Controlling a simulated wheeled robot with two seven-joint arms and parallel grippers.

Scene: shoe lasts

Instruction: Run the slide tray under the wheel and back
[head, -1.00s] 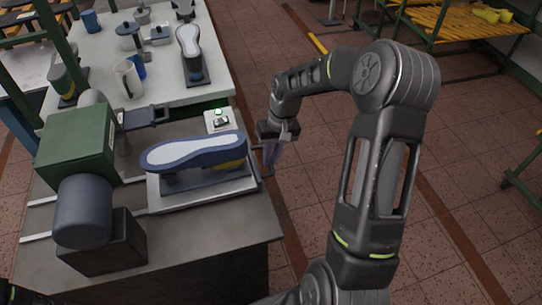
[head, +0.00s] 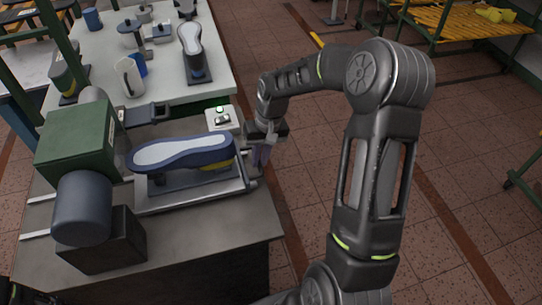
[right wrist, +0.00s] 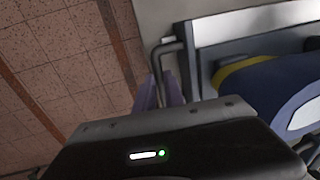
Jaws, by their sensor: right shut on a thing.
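The slide tray (head: 195,199) is a light metal plate on rails on the grey bench, beside the green machine housing (head: 78,140) with its dark cylinder. A blue shoe form with a pale sole (head: 182,152) lies on the tray, sole up. My right gripper (head: 262,155) is at the tray's right end, shut on the tray handle (head: 251,180). In the right wrist view, the purple fingers (right wrist: 163,92) are at the dark handle bar (right wrist: 166,48), beside the tray (right wrist: 235,25); the exact contact is hidden. The wheel cannot be clearly made out.
A small control box (head: 238,121) with a green light stands just behind the tray. Tiled floor (head: 305,190) is open right of the bench.

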